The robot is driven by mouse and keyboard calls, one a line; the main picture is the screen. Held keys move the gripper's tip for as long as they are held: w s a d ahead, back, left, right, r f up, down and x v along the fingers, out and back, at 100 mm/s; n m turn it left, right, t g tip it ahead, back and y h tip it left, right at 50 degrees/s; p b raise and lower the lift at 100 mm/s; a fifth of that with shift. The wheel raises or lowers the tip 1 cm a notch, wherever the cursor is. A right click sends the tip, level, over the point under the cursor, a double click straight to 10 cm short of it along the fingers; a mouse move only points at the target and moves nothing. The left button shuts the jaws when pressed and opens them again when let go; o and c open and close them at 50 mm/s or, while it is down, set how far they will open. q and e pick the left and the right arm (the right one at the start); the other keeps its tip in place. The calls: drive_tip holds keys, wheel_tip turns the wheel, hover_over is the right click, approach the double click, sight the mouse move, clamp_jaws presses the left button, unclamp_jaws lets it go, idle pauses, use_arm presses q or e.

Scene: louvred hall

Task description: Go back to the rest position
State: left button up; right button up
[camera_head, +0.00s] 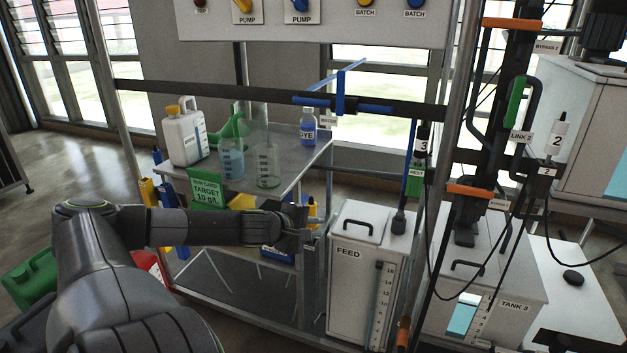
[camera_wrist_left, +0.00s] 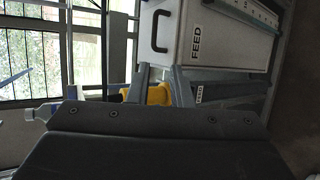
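My left arm comes in from the lower left in the head view and reaches right across the front of the shelf rack. My left gripper (camera_head: 303,222) is at the rack's front right corner, left of the FEED tank (camera_head: 345,285). In the left wrist view the two fingers of the left gripper (camera_wrist_left: 160,80) stand apart. A yellow thing (camera_wrist_left: 158,94) shows between and behind them and seems not to be held. The FEED tank also shows beyond the fingers in the left wrist view (camera_wrist_left: 215,35). My right gripper is in neither view.
The glass shelf (camera_head: 290,175) carries a white jug (camera_head: 184,138), beakers and a DYE bottle (camera_head: 308,128). A green can (camera_head: 30,278) stands at the left. TANK 3 (camera_head: 510,285) and hanging cables are to the right.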

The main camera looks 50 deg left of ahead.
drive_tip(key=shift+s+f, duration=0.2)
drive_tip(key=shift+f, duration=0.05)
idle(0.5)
